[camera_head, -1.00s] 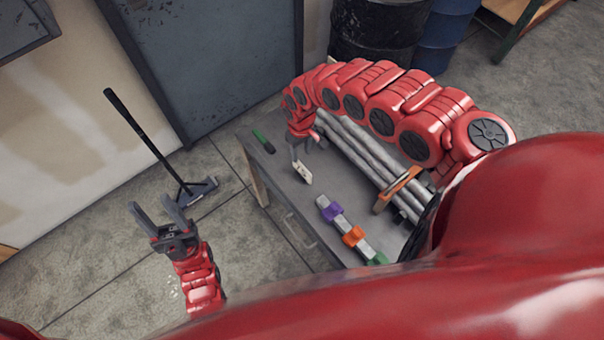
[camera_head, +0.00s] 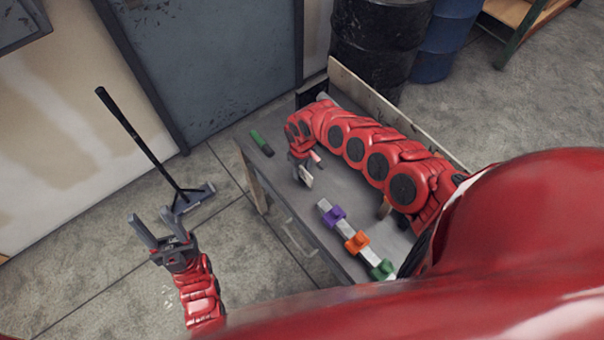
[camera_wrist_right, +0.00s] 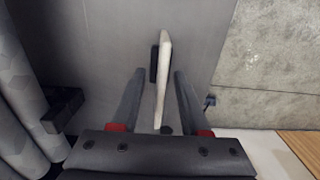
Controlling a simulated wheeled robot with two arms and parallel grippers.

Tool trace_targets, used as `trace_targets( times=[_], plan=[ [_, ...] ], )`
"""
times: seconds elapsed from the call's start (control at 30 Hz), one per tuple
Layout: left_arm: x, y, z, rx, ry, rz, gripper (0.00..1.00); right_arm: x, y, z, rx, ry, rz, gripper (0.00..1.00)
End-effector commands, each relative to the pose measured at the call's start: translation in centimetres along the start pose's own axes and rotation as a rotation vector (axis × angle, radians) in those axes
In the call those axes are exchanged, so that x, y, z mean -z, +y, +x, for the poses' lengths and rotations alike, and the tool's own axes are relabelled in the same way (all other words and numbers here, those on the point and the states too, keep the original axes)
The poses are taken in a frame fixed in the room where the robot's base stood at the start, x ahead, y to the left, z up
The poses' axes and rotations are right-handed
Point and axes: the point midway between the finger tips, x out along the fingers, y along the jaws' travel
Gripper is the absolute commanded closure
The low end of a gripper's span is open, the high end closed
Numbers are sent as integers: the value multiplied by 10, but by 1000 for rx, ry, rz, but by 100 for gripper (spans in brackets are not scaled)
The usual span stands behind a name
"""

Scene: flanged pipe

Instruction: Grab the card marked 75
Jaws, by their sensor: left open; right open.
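A pale card (camera_head: 307,177) stands upright near the left part of the grey workbench. Its marking cannot be read now. My right gripper (camera_head: 299,171) is open at the card, partly hiding it. In the right wrist view the card (camera_wrist_right: 163,72) appears edge-on, with a dark piece behind its left side. There it lies between the two fingers of my right gripper (camera_wrist_right: 157,78), with a gap showing on each side. My left gripper (camera_head: 156,229) is open and empty over the floor, left of the bench.
The workbench (camera_head: 268,185) holds a green-and-black object (camera_head: 262,143) and a bar with purple (camera_head: 333,216), orange (camera_head: 357,241) and green (camera_head: 382,269) pieces. Grey pipes (camera_wrist_right: 22,95) lie beside my right gripper. A black-handled tool (camera_head: 140,140) stands left of the bench.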

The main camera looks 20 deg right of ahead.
Motion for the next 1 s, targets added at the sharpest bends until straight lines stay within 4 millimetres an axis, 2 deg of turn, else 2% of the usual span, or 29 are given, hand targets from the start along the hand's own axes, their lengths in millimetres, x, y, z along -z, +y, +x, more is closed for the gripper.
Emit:
trace_targets(
  times=[0.2,1.0],
  plan=[
    [0,0,2,0,0,0,50,-2,0,14,-1,-4,-1,55],
    [0,0,1,0,0,0,50,-2,0,18,0,-4,0,55]
  ],
)
